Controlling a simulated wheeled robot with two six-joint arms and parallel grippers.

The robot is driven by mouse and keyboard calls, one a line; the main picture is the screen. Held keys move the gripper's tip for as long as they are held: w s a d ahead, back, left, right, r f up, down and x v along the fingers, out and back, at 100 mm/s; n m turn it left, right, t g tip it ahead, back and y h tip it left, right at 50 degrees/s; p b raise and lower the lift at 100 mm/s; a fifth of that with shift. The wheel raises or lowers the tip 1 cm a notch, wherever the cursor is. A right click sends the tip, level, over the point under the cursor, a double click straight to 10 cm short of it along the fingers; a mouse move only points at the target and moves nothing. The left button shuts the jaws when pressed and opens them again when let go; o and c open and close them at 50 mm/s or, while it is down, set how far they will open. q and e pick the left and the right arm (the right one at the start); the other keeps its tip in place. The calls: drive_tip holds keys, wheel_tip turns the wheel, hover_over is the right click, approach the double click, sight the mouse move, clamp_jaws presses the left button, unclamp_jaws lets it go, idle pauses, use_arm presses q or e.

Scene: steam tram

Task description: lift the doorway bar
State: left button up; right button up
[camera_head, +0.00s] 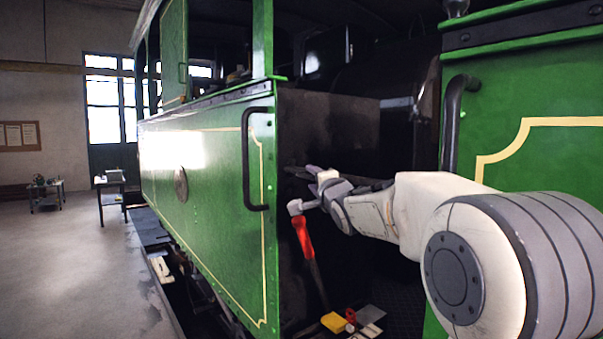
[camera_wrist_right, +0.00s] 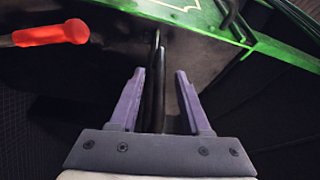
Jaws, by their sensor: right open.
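My right gripper (camera_head: 314,181) reaches into the dark doorway between the green side panels in the head view. Its two purple fingers stand apart in the right wrist view (camera_wrist_right: 160,74). A slim dark bar (camera_wrist_right: 151,88), apparently the doorway bar, runs lengthwise between the open fingers there, with a second dark rod line beside it. I cannot tell whether either finger touches it. In the head view I cannot make the bar out clearly against the dark interior. My left gripper is not in view.
A red-handled tool (camera_head: 303,237) stands tilted below the gripper; its red part (camera_wrist_right: 52,34) shows at upper left in the wrist view. Black handrails (camera_head: 248,160) (camera_head: 451,125) flank the doorway. A yellow object (camera_head: 333,322) lies low inside. Open floor lies left.

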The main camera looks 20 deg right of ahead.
drive_tip(key=shift+w+r, duration=0.1)
drive_tip(key=shift+w, duration=1.05)
clamp_jaws()
idle(0.6)
